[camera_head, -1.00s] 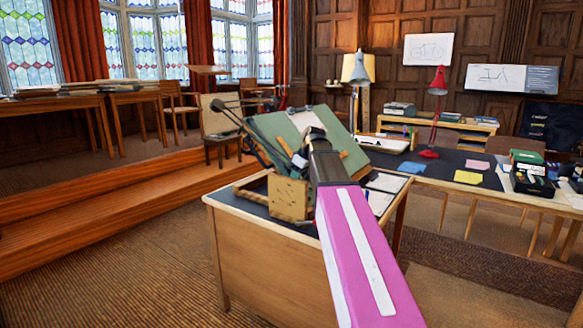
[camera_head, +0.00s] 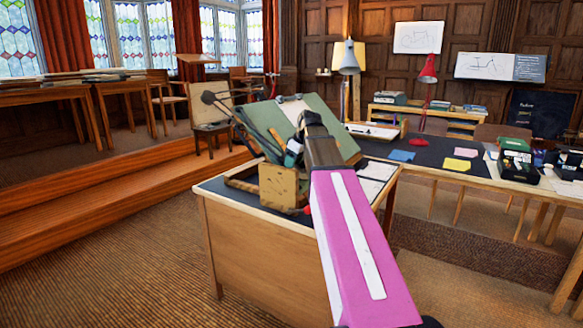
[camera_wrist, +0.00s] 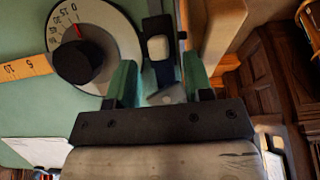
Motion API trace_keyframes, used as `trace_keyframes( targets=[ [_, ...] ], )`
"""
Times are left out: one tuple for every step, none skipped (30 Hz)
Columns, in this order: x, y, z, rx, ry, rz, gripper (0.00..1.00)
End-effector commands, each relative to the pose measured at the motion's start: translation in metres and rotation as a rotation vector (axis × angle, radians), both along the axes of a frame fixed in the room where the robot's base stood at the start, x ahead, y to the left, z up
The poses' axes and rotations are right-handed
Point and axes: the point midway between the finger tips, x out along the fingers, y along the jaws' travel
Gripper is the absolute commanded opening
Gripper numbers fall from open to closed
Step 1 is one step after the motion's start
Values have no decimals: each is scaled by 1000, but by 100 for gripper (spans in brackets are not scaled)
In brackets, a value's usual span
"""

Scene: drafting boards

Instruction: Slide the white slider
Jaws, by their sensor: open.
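The white slider (camera_wrist: 158,48) sits on a dark vertical track in the wrist view, beside a round dial (camera_wrist: 122,28) with a black knob (camera_wrist: 78,62). My gripper (camera_wrist: 159,78) is open, with its two green fingers at either side of the lower track. The slider lies just beyond and between the fingertips; I cannot tell whether either touches it. In the head view, the tilted green drafting board (camera_head: 338,133) stands on the desk. My gripper (camera_head: 293,152) is partly hidden behind my purple arm, and the slider cannot be made out there.
An orange ruler (camera_wrist: 25,68) runs left from the dial. A wooden block (camera_head: 280,185) stands at the board's near side on the desk (camera_head: 255,255). A long table (camera_head: 432,152) with a red lamp (camera_head: 428,75) is at the right. Carpet is clear at the left.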

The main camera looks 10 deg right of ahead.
Motion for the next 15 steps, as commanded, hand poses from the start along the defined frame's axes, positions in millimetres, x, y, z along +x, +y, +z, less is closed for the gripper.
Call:
trace_keyframes(
  targets=[
    [-2,-3,10,-1,-2,-1,47],
    [-4,-5,15,0,-2,-2,47],
    [-6,-7,22,0,-2,-2,47],
    [-8,-8,27,0,-2,-2,47],
    [-9,-10,31,0,-2,-2,47],
    [-10,-12,37,0,-2,-2,47],
    [-12,-13,42,0,-2,-2,47],
    [-13,-14,46,-1,-2,-1,47],
    [-15,-15,51,0,-1,0,47],
    [-16,-16,55,0,-1,0,47],
    [-16,-17,58,0,-1,0,47],
    [-18,-18,62,0,-1,0,47],
    [-18,-19,64,-1,-1,0,47],
    [-19,-20,66,-1,-1,0,47],
    [-20,-20,69,0,0,0,47]
  ],
)
